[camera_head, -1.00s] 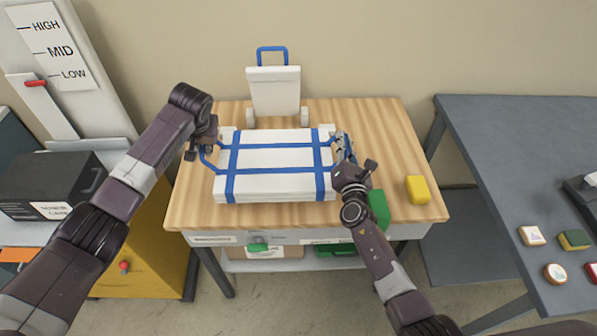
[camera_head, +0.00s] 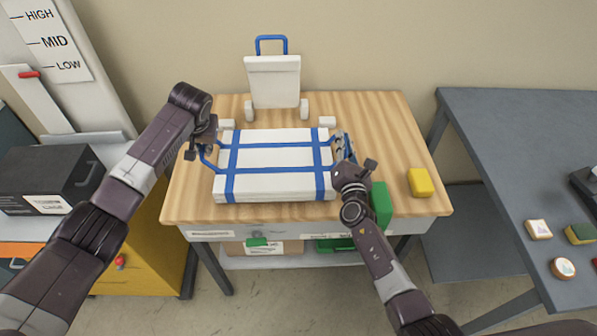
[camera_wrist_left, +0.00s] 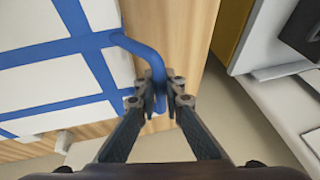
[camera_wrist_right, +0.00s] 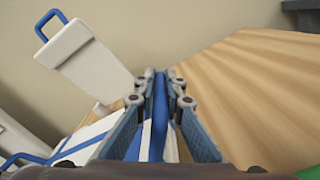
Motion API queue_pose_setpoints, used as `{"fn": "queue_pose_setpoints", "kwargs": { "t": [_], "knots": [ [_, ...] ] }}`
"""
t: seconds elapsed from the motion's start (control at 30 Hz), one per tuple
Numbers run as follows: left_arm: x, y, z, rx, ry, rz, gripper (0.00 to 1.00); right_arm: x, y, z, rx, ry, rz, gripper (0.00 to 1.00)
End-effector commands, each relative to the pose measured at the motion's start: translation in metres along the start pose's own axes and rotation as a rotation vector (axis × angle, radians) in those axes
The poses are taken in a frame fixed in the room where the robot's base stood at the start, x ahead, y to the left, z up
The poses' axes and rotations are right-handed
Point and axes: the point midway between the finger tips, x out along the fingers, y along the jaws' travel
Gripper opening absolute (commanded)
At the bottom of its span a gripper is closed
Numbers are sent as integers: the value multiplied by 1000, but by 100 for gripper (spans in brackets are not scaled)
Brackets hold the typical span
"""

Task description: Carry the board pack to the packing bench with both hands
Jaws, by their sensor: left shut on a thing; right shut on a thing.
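The board pack (camera_head: 275,157) is a flat white stack bound with blue straps, with blue handles at its two ends. It looks roughly level over the wooden-topped table (camera_head: 400,150); a gap beneath it is hard to see. My left gripper (camera_head: 206,150) is shut on the left handle, seen also in the left wrist view (camera_wrist_left: 150,60). My right gripper (camera_head: 345,152) is shut on the right handle, a blue bar between the fingers in the right wrist view (camera_wrist_right: 160,105). I cannot tell which surface is the packing bench.
A white trolley (camera_head: 273,80) with a blue handle stands at the table's back. Small white blocks (camera_head: 327,122) sit behind the pack. Yellow (camera_head: 420,182) and green (camera_head: 381,205) blocks lie right. A grey table (camera_head: 510,150) stands right, a black box (camera_head: 45,180) left.

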Motion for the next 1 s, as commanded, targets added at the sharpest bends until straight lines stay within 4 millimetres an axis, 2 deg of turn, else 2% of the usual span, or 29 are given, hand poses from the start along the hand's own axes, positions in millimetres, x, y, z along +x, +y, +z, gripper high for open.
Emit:
{"fn": "queue_pose_setpoints", "kwargs": {
  "t": [0.3, 0.33, 0.47, 0.77, 0.87, 1.0],
  "knots": [
    [17, 2, 6, -1, 2, -2, 0, 1, -11, -14, 0, -6, 0, 0],
    [15, 2, 6, -1, 0, -2, 12, 0, -10, -13, 0, -3, -1, 13],
    [15, 2, 6, -1, -1, -2, 26, 0, -10, -13, 0, -1, -1, 27],
    [13, 3, 6, 0, 0, 0, 26, 0, -9, -13, 0, 0, 0, 27],
    [7, 3, 5, 0, 3, 1, 26, 0, -9, -13, 0, 0, 0, 27],
    [-14, 4, 5, 0, 5, 2, 26, 0, -9, -13, 0, 0, 0, 27]
  ]
}}
